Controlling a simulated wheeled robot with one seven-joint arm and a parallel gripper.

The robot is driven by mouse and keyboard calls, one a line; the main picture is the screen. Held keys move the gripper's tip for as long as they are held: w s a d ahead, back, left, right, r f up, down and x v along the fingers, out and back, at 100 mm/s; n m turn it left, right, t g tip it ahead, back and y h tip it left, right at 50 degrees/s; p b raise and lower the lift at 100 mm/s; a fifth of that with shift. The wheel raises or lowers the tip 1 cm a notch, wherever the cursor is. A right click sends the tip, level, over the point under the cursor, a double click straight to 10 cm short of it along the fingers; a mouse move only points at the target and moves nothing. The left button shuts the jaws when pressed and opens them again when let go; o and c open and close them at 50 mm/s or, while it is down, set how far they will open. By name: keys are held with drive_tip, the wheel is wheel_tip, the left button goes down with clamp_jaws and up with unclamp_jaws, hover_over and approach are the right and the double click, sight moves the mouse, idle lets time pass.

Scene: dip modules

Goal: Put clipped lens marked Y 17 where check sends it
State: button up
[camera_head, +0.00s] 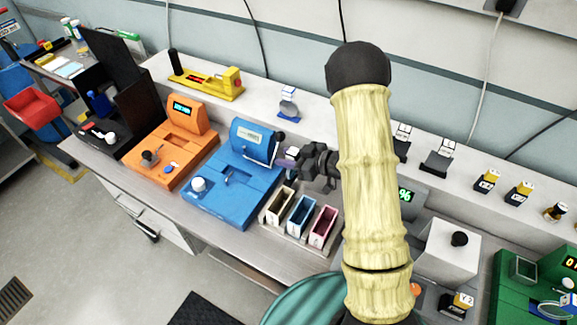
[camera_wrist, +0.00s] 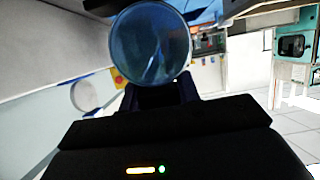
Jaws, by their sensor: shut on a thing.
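My gripper (camera_head: 303,163) is shut on a clipped lens (camera_head: 288,163), just right of the blue machine's drum and above the bench. In the head view the lens shows as a small purplish piece with a white tag, too small to read. In the wrist view the lens (camera_wrist: 150,45) is a round, see-through bluish disc standing above a dark clip. The blue machine (camera_head: 232,190) has a drum with a pale label and a white knob.
An orange machine (camera_head: 172,157) with a lit display and a black stand (camera_head: 118,100) are at the left. A yellow tool (camera_head: 207,82) and a small tagged stand (camera_head: 288,105) are behind. Several tagged pieces (camera_head: 487,181) line the right shelf. My arm hides the bench's middle.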

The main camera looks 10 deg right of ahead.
drive_tip(key=shift+f+p, duration=0.3)
drive_tip(key=shift+f, duration=1.7)
drive_tip(key=shift+f, duration=0.2)
drive_tip(key=o, duration=1)
drive_tip(key=shift+o, duration=0.2)
drive_tip(key=shift+r, duration=0.2)
drive_tip(key=b+v, duration=0.2)
drive_tip(key=v, duration=1)
drive_tip(key=shift+b, duration=0.4)
